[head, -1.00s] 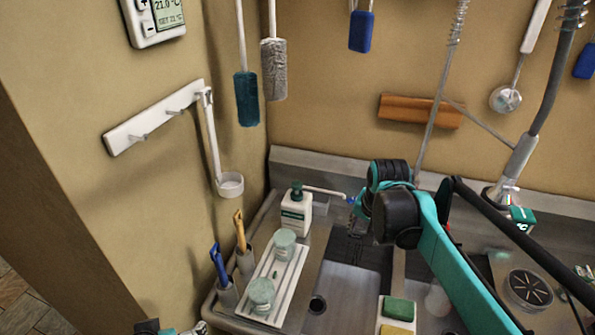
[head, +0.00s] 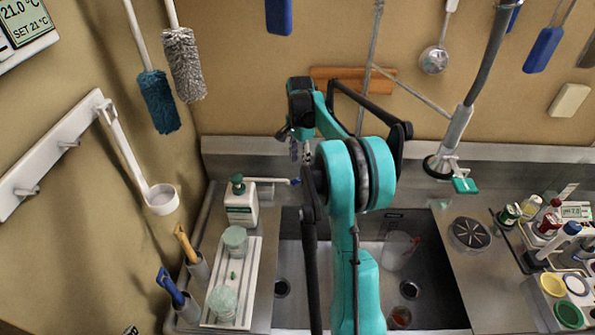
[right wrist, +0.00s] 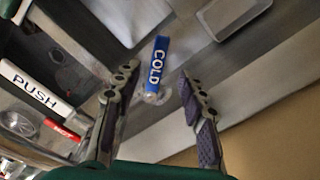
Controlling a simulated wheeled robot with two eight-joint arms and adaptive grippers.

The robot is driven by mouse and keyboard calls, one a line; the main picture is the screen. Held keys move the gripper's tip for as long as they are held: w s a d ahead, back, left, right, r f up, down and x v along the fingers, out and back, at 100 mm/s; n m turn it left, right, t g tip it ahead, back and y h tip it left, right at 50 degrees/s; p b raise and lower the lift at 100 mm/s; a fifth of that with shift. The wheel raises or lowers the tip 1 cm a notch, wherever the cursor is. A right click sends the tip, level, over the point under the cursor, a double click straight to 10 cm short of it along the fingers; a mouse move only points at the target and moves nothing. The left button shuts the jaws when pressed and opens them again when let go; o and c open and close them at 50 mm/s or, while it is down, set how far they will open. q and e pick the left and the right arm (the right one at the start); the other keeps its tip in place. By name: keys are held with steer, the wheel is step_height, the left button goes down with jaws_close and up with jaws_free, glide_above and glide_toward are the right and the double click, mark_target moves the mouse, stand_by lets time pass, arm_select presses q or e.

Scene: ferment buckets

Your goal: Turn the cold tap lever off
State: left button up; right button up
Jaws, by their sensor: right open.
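The cold tap lever (right wrist: 158,62) is a blue bar marked COLD in the right wrist view. It lies in the gap between the fingertips of my right gripper (right wrist: 158,72), with space visible on both sides. A small blue tip, seemingly the same lever (head: 295,181), shows in the head view by the sink's back edge. My right gripper (head: 300,152) is open there, just above this tip in the picture. I cannot tell how far the lever is turned. My left gripper is not clearly in view.
A soap bottle (head: 240,205) and a white tray (head: 210,317) with jars stand left of the sink. The right wrist view shows a white PUSH bar (right wrist: 35,88) and a red HOT lever (right wrist: 62,131). A hose sprayer (head: 455,130) hangs at the right.

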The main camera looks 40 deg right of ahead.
mark_target(300, 178)
step_height(300, 178, down, 7)
steer(key=shift+s+a+r+b, duration=0.1)
steer(key=shift+s+r+b, duration=0.05)
steer(key=shift+b, duration=0.4)
jaws_close()
